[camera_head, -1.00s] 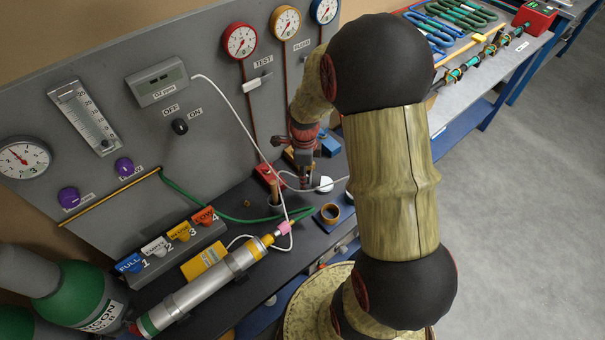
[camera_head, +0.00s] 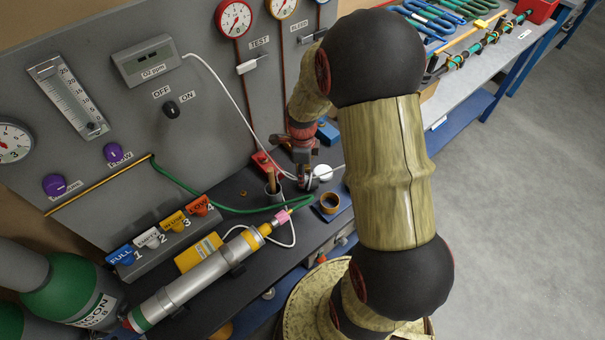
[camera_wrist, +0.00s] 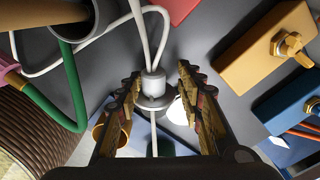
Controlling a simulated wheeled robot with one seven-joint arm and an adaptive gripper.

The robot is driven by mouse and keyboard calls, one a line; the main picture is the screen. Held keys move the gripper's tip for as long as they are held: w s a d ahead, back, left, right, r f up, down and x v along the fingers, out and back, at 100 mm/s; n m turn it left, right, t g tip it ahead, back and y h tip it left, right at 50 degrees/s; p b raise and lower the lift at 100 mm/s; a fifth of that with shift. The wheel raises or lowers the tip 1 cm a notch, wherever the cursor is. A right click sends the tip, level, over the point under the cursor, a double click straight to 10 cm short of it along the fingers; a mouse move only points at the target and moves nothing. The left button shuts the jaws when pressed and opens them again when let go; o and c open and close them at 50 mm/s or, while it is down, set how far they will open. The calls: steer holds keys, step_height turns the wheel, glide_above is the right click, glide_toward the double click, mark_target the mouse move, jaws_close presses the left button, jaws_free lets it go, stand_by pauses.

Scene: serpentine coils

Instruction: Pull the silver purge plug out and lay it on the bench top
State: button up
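A silver-grey cylindrical plug (camera_wrist: 154,88) with a wider round flange sits between my fingertips in the wrist view. A white hose rises from its top and a thin pale rod shows below it. My gripper (camera_wrist: 160,78) is open, with a finger on each side of the plug and a visible gap to its body. In the head view my gripper (camera_head: 303,172) is low over the bench top (camera_head: 240,190). The plug is too small and too covered there to make out clearly. Whether it is seated in anything is hidden.
A white round knob (camera_head: 323,172) and a brown ring (camera_head: 330,203) are close to my gripper. A silver cylinder (camera_head: 195,287) lies at the front. The panel (camera_head: 215,110) stands behind.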

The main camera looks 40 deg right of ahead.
steer(key=o, duration=0.4)
steer(key=shift+c, duration=0.2)
step_height(320, 180, up, 12)
stand_by(0.5)
